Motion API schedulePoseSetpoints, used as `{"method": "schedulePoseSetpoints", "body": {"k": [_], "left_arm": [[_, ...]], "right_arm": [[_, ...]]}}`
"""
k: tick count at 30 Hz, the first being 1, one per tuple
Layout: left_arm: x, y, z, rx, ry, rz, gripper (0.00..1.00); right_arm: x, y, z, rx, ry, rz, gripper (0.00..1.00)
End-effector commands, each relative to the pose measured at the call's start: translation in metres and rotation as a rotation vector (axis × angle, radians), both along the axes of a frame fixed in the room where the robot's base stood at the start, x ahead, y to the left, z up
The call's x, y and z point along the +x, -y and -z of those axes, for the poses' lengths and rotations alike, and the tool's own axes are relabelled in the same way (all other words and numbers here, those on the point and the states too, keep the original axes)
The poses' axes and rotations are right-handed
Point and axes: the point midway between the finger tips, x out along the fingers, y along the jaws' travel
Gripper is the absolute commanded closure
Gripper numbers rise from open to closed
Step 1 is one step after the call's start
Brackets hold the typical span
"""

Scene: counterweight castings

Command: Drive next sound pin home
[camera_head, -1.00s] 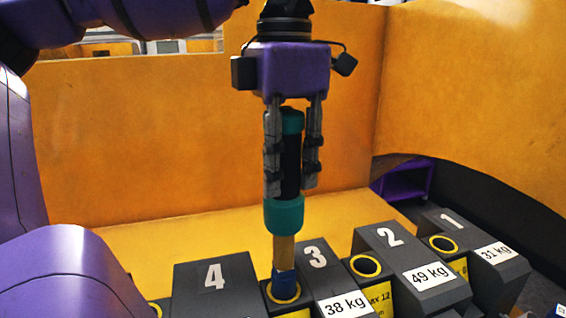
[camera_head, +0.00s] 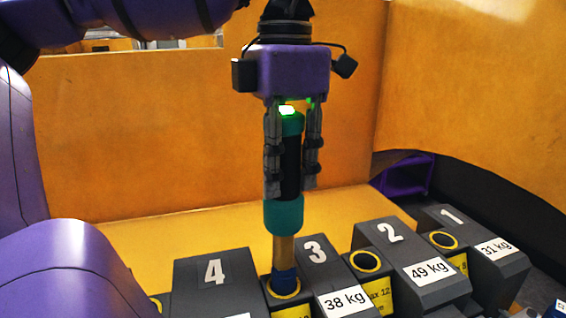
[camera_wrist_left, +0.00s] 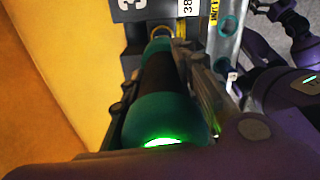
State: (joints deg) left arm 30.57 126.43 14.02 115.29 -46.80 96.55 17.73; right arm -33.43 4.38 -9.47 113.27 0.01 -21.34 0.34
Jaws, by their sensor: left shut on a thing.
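My left gripper (camera_head: 290,190) is shut on a teal and black cylindrical tool (camera_head: 284,220), which stands about upright; it also shows in the left wrist view (camera_wrist_left: 160,78). A green light glows on its top end. Its brass-coloured shaft (camera_head: 284,250) leads down to a blue piece (camera_head: 284,282) at the yellow-ringed hole (camera_head: 285,295) beside number 3. I cannot tell whether the blue piece is a pin or the tool's nose, nor how deep it sits. Casting 3 (camera_head: 328,276) bears a 38 kg label.
Dark castings 4 (camera_head: 215,280), 2 (camera_head: 395,250) and 1 (camera_head: 470,235) stand in the same row. The ringed holes by 2 (camera_head: 365,261) and 1 (camera_head: 443,240) look empty. An orange wall (camera_head: 140,140) stands behind, with a clear yellow surface (camera_head: 200,232) before it.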

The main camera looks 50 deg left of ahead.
Motion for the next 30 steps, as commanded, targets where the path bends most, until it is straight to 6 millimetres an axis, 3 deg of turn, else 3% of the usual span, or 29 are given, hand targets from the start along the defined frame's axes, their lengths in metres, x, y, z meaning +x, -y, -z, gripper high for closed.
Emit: {"method": "schedulePoseSetpoints", "body": {"k": [30], "left_arm": [[0.0009,0.0008,0.0074,0.0,0.008,0.0,1.0]], "right_arm": [[-0.0018,0.002,0.0014,-0.006,-0.004,-0.008,0.0]]}}
